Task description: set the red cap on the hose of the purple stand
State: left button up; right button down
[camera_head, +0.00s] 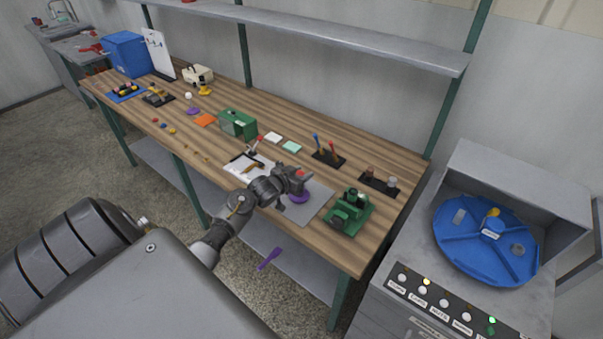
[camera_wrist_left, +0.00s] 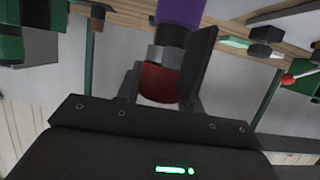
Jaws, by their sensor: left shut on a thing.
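The red cap (camera_wrist_left: 158,82) is between the fingers of my left gripper (camera_wrist_left: 163,88) in the wrist view, and the gripper is shut on it. It shows as a small red spot in the head view (camera_head: 300,173). My left gripper (camera_head: 298,180) is over the purple stand (camera_head: 299,198) near the table's front right. In the wrist view a grey hose end (camera_wrist_left: 166,55) lies between the cap and the purple stand (camera_wrist_left: 180,12), in line with the cap. I cannot tell whether the cap sits on the hose or only lies against it. My right gripper is not in view.
A green machine (camera_head: 349,213) stands right of the stand. A white sheet with tools (camera_head: 247,167) lies left of my gripper, and a green box (camera_head: 238,123) is behind it. A black holder with coloured handles (camera_head: 327,157) stands behind. A blue round tray (camera_head: 487,240) is at far right.

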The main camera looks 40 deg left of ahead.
pick_arm(q)
jog(key=shift+f, duration=0.15)
jog(key=o, duration=1)
jog(key=shift+f, duration=0.1)
jog(key=b+v, duration=0.1)
jog(key=v, duration=1)
jog(key=shift+b, duration=0.35)
jog(key=shift+d, duration=0.1)
